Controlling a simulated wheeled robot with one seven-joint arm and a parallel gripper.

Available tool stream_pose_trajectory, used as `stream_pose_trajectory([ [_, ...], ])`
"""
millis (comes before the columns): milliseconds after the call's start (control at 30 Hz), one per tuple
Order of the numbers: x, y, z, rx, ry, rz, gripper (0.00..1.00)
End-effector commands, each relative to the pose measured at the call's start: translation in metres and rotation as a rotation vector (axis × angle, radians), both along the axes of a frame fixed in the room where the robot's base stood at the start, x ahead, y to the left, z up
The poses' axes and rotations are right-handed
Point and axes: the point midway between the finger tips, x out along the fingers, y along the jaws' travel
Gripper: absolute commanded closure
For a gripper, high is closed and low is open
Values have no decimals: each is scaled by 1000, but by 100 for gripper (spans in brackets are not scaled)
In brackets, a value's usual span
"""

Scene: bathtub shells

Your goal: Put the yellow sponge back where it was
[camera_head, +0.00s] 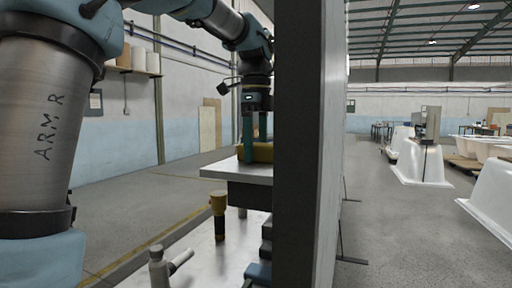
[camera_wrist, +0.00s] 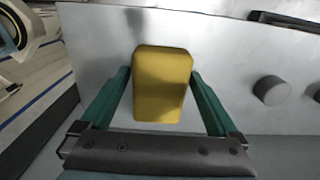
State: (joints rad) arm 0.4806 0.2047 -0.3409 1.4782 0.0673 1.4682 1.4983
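The yellow sponge (camera_wrist: 163,85) is between the two green fingers of my gripper (camera_wrist: 161,72) in the wrist view. The fingertips lie close along its left and right sides, and I cannot tell whether both press on it. In the head view the sponge (camera_head: 262,153) shows low at the fingers of my gripper (camera_head: 255,150), which points down. It appears to sit on the pale raised shelf (camera_head: 225,172), but a dark upright panel hides its right side.
The tall dark panel (camera_head: 298,150) stands just right of my gripper. Below the shelf, a yellow-topped tool (camera_head: 218,212) and a grey fitting (camera_head: 160,265) stand on a lower metal surface. A grey round knob (camera_wrist: 271,90) is right of the sponge. White tub shells (camera_head: 420,162) stand far right.

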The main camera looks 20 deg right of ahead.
Motion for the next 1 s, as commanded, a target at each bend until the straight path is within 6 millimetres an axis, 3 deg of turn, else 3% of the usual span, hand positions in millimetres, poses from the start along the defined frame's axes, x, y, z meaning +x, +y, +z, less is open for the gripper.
stream_pose_trajectory([
  [367,0,0,7,-1,-1,0,0],
  [800,1,-1,92,-2,-2,-1,0],
  [1000,1,-1,117,-1,-1,-1,0],
])
